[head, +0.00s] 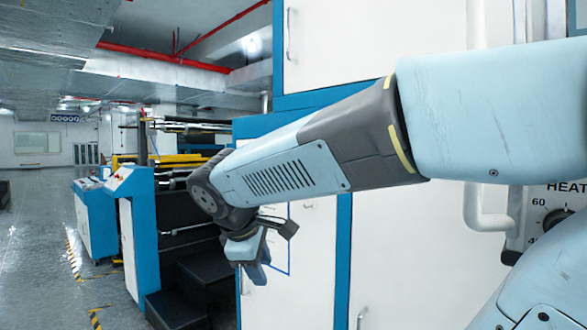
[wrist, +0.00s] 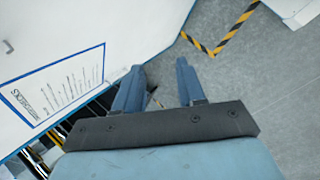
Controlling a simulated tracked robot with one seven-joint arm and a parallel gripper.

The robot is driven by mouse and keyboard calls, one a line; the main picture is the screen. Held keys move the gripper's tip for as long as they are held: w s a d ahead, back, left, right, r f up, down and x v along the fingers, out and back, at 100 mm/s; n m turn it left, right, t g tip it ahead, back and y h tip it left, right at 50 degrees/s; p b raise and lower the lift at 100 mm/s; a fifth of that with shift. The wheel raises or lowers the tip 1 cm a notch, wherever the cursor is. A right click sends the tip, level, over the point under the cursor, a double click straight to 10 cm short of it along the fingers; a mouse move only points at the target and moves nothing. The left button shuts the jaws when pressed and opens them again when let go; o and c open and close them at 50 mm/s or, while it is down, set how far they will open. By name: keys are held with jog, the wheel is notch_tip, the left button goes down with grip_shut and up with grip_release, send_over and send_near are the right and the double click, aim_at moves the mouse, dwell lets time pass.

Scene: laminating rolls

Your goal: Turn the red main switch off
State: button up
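I cannot make out a red main switch in either view. A panel (head: 556,190) marked HEAT, with a dark round knob (head: 556,220), shows at the right edge of the head view, partly hidden behind my arm. My gripper (head: 257,272) hangs down in front of the white cabinet, left of that panel. In the wrist view my gripper (wrist: 160,70) has its two blue fingers apart, with floor showing between them and nothing held.
The tall white cabinet (head: 315,240) with blue trim stands close beside my arm. A blue-framed notice (wrist: 62,85) is on its face. Black steps (head: 195,285) and a blue-white console (head: 130,190) stand to the left. Grey floor (head: 40,240) with yellow-black tape lies open further left.

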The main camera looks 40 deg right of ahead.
jog(key=w+d+r+n+g+h, duration=0.1)
jog(key=w+d+r+n+h, duration=0.5)
jog(key=r, duration=0.3)
jog(key=w+d+r+n+g+h, duration=0.1)
jog(key=w+d+r+n+h, duration=0.45)
jog(key=w+r, duration=0.2)
jog(key=d, duration=1.2)
jog(key=shift+w+r+h, duration=0.3)
jog(key=shift+w+h, duration=0.1)
jog(key=shift+h, duration=0.05)
jog(key=shift+m, duration=0.25)
jog(key=shift+c, duration=0.3)
jog(key=shift+a+t, duration=0.1)
jog(key=shift+t, duration=0.3)
grip_shut()
